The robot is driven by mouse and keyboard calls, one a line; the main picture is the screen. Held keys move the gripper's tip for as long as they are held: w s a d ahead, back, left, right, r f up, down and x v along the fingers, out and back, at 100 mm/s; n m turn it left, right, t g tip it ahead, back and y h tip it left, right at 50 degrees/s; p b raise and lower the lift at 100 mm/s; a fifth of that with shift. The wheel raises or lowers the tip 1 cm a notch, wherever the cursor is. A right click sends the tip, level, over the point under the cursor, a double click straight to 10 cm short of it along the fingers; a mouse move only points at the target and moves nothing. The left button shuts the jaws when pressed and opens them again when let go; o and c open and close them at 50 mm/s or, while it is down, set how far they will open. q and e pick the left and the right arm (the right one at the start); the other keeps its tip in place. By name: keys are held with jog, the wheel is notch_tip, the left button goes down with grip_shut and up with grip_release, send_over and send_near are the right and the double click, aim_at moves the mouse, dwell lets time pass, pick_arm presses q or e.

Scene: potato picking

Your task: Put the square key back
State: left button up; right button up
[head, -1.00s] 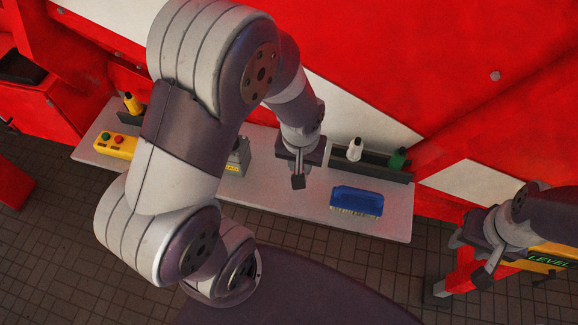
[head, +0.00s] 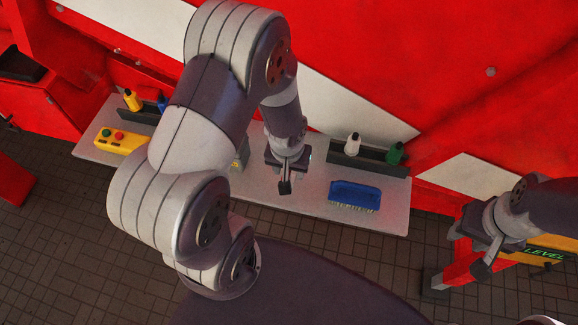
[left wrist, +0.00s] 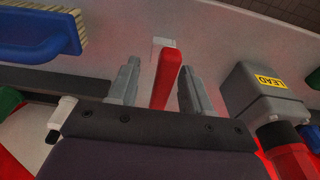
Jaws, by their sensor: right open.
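The square key (left wrist: 166,78), with a red handle and a pale square piece at its far end, shows in the left wrist view. My left gripper (left wrist: 158,85) is open, with one finger on each side of the red handle. A gap shows at the left finger; I cannot tell whether the right one touches. In the head view my left gripper (head: 285,186) is over the middle of the grey shelf (head: 300,192), and I cannot make out the key there. My right gripper (head: 461,275) is open and empty at the right, off the shelf.
A blue brush (head: 354,195) lies right of my left gripper. A grey block labelled LEAD (left wrist: 262,92) stands close to the key. White (head: 352,144) and green (head: 395,153) bottles stand at the back. A yellow button box (head: 119,141) is at the left end.

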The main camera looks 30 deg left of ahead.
pick_arm(q)
jog(key=shift+w+r, duration=0.1)
jog(key=shift+r, duration=0.1)
jog(key=s+d+r+m+b, duration=0.1)
jog(key=s+d+r+m, duration=0.1)
jog(key=r, duration=0.9)
jog(key=shift+s+d+m, duration=0.15)
jog(key=shift+s+m, duration=0.35)
jog(key=shift+s, duration=0.5)
